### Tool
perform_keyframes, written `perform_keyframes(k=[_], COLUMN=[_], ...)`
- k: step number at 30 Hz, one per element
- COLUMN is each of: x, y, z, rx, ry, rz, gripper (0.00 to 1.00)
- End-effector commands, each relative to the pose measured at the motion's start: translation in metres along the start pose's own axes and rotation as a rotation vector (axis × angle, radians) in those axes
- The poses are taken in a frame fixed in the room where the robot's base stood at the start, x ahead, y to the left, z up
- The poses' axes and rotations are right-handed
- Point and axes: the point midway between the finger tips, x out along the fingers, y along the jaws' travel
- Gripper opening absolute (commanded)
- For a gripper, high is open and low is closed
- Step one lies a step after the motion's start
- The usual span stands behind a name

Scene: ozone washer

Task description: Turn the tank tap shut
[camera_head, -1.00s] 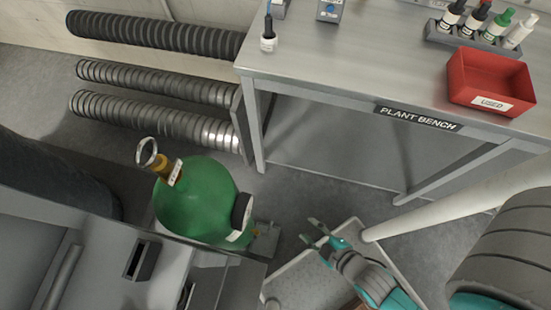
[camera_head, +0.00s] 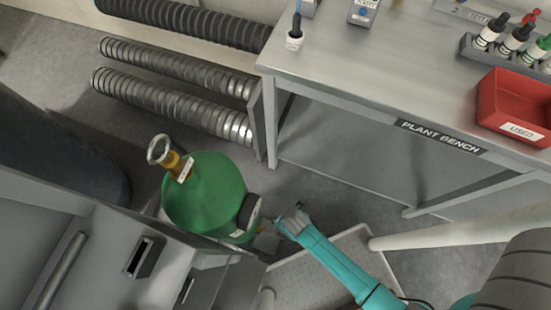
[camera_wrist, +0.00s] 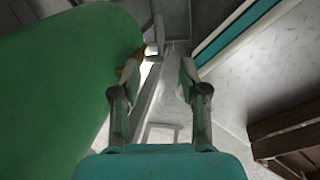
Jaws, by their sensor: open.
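The green tank (camera_head: 205,195) stands beside a grey cabinet, with a ring handle (camera_head: 158,149) on a brass neck at its top. A small brass fitting (camera_head: 263,227) shows low on its right side, partly hidden. In the wrist view the tank (camera_wrist: 60,80) fills the left, and a brass piece (camera_wrist: 130,68) with a pale grey lever-like part shows by the left finger. I cannot tell whether this is the tap. My gripper (camera_head: 287,213) is open and empty, just right of the tank. In the wrist view its fingers (camera_wrist: 155,80) point toward the fitting, with no grasp visible.
The plant bench (camera_head: 370,80) stands behind to the right, with bottles and a red bin (camera_head: 515,103) on it. Ribbed hoses (camera_head: 175,105) run along the wall. A grey cabinet (camera_head: 90,265) is close at the left. Floor is clear under the bench.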

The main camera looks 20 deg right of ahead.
Motion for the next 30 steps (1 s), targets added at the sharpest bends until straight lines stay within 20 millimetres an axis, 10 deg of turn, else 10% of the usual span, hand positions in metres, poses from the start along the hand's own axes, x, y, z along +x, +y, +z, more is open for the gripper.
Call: perform_keyframes(k=[30], x=[0.107], y=[0.002], z=[-0.003], rx=[-0.055], ry=[0.012], rz=[-0.025], gripper=[0.44])
